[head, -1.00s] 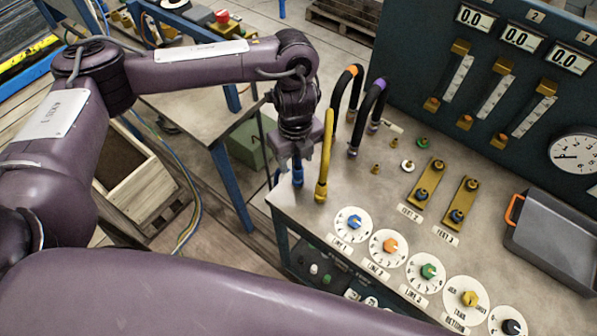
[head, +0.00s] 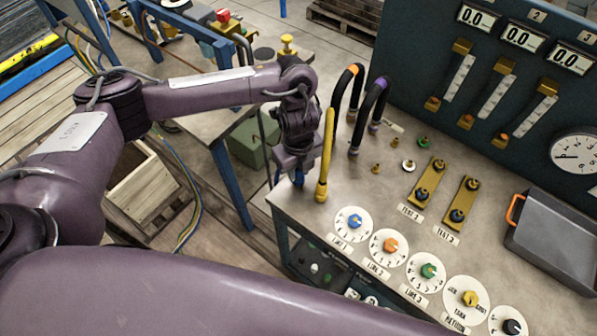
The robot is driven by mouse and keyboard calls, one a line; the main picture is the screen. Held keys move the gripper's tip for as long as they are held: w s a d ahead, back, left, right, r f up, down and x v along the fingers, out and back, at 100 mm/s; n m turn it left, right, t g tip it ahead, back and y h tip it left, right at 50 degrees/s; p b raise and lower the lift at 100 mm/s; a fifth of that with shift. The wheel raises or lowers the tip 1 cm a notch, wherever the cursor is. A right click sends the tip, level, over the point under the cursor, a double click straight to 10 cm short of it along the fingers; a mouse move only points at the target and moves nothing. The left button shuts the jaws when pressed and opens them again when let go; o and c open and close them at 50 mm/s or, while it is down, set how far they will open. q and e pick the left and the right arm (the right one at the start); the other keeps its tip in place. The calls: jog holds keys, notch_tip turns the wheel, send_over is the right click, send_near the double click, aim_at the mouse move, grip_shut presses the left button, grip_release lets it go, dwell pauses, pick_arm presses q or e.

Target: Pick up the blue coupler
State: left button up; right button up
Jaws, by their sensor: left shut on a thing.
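The blue coupler (head: 298,179) is at the left back corner of the bench top, left of the yellow hose. Only a small part of it shows below my left gripper (head: 297,170). My left gripper points down over it and is shut on it; the fingers are dark and partly hidden. I cannot tell whether the coupler is clear of the bench. My right gripper is not in view.
A yellow hose (head: 326,155) stands close to the right of my left gripper, with orange-banded (head: 343,105) and purple-banded (head: 370,115) black hoses beyond. Dials (head: 353,222) line the bench front. A grey tray (head: 555,240) lies at the right.

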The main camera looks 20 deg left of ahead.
pick_arm(q)
grip_shut()
jog(key=shift+w+r, duration=0.1)
jog(key=shift+r, duration=0.05)
jog(key=shift+r, duration=0.3)
notch_tip(320, 180, up, 19)
jog(key=p, duration=0.1)
